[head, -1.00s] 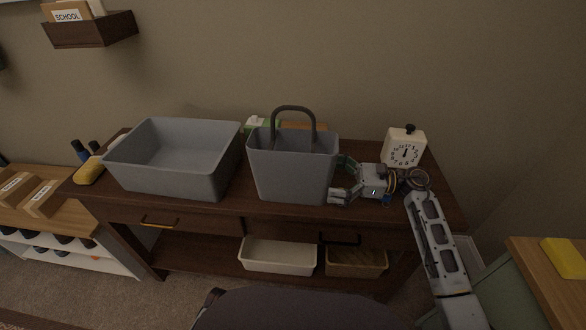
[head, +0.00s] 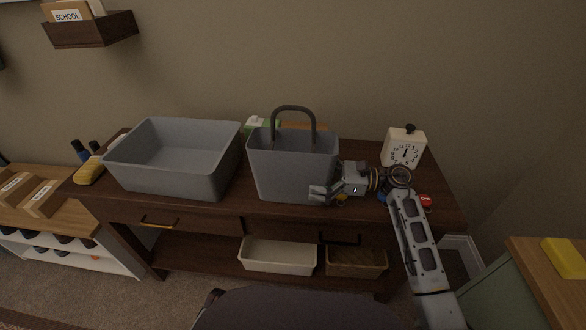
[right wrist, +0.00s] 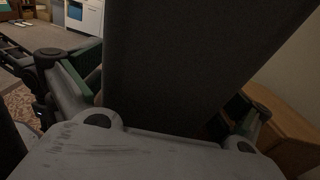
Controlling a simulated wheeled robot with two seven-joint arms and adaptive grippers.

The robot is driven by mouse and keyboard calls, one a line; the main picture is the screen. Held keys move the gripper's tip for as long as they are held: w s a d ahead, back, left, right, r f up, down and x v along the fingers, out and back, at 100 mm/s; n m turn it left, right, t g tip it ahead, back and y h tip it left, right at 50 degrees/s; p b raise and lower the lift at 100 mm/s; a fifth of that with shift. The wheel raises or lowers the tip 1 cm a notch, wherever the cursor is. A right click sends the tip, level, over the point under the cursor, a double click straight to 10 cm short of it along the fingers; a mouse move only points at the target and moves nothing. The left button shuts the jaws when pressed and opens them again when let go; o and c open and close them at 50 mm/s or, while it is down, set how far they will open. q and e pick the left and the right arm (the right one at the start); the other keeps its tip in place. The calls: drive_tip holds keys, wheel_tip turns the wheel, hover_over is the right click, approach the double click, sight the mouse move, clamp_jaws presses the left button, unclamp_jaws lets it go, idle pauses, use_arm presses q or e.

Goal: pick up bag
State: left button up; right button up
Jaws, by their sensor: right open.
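The bag (head: 292,168) is a grey tote with a dark arched handle (head: 293,110). It stands upright on the dark wooden console table, right of a grey bin. My right gripper (head: 318,191) is at the bag's lower right side in the head view, with its arm coming from the lower right. In the right wrist view the bag's dark wall (right wrist: 190,65) fills the middle between the two spread fingers. The fingers are open, one on each side of it. Whether they touch the bag is hidden. My left gripper is not in view.
An open grey bin (head: 175,158) stands left of the bag. A yellow item (head: 89,171) lies at the table's left end.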

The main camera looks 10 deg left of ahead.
sight(315, 142)
drive_tip(key=shift+a, duration=0.2)
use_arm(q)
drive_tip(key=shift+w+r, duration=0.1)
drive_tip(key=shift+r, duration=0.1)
use_arm(e)
drive_tip(key=shift+c, duration=0.3)
drive_tip(key=c, duration=0.9)
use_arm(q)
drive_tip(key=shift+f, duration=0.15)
use_arm(e)
drive_tip(key=shift+c, duration=0.7)
drive_tip(key=shift+r, duration=0.1)
drive_tip(key=shift+r, duration=0.45)
wheel_tip(315, 142, up, 8)
drive_tip(key=shift+f+p, duration=0.1)
drive_tip(key=shift+p, duration=0.45)
drive_tip(key=shift+c, duration=0.2)
drive_tip(key=shift+r, duration=0.5)
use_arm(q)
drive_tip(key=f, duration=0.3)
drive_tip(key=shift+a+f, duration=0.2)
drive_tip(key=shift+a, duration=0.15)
use_arm(e)
drive_tip(key=shift+r, duration=0.15)
